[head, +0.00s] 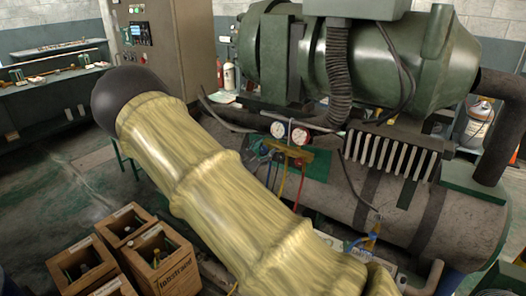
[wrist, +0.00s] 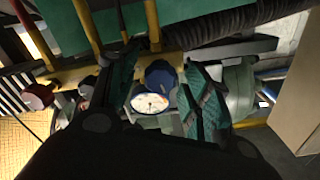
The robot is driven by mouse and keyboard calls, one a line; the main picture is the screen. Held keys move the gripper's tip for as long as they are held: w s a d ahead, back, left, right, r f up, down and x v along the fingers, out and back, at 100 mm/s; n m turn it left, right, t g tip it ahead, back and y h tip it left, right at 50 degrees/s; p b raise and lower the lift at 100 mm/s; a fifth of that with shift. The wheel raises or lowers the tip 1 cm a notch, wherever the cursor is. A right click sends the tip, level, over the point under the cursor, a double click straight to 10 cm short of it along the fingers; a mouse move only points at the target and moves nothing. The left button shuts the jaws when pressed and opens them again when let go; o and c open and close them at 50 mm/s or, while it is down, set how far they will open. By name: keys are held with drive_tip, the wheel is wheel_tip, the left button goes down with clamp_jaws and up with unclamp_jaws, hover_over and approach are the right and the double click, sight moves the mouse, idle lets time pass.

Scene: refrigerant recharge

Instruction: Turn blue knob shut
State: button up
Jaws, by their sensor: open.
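The blue knob (wrist: 160,76) shows in the wrist view, on the manifold (wrist: 178,62), beside a white-faced gauge (wrist: 150,103). My gripper (wrist: 162,70) is open, with one teal-padded finger on each side of the blue knob. I cannot tell whether either pad touches it. A red knob (wrist: 38,97) is on the manifold's other end, left of my fingers. In the head view, two gauges (head: 278,130) (head: 299,135) show on the manifold. The blue knob and my gripper are not clear there, close to my yellow-sleeved arm.
Yellow, red and blue hoses hang below the gauges, in front of a large grey tank (head: 400,210). A green compressor (head: 400,45) and a ribbed black hose (head: 340,75) are above. Wooden crates (head: 168,270) with bottles stand at lower left. The floor at left is clear.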

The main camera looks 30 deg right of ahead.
drive_tip(key=c, duration=1)
drive_tip(key=shift+c, duration=0.2)
